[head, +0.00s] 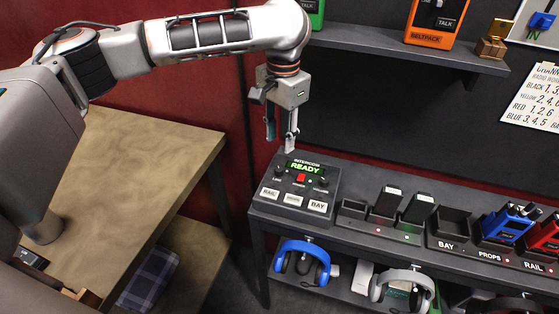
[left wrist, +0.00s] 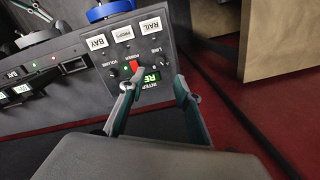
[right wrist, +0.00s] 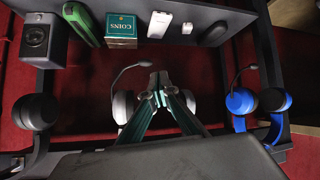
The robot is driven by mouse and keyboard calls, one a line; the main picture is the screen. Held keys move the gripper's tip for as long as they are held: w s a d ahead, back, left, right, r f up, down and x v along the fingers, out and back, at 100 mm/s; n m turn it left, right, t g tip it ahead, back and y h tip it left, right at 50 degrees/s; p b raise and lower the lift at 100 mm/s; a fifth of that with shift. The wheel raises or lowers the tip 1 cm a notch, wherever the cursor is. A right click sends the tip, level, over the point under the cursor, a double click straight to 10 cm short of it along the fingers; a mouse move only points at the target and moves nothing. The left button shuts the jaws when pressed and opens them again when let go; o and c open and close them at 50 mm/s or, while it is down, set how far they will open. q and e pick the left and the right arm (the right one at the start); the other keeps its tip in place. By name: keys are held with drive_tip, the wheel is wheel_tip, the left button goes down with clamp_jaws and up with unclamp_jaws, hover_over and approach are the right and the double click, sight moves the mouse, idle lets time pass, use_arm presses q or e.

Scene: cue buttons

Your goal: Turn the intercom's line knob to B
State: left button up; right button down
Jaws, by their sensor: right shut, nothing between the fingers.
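The intercom (head: 297,190) is a dark box at the left end of the console shelf. It has a green READY display (head: 305,168), a red button (head: 301,178) and white RAIL, PROPS and BAY keys. The dark line knob (head: 279,171) sits left of the display, and its LINE label shows in the left wrist view; its pointer is too small to read. My left gripper (head: 281,142) is open and empty above the intercom's back edge; its fingers (left wrist: 151,90) straddle the display in the left wrist view. My right gripper (right wrist: 160,85) is shut and empty, facing the shelf with headsets.
A volume knob (head: 323,182) is on the intercom's right. Charging slots with radios (head: 388,200) stand right of it. A blue headset (head: 303,262) and a grey headset (head: 402,286) hang below. A wooden table (head: 150,150) is at the left.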

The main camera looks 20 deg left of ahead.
sight(279, 169)
use_arm(q)
wheel_tip(279, 169, down, 10)
drive_tip(key=shift+a+f, duration=0.1)
idle(0.4)
clamp_jaws()
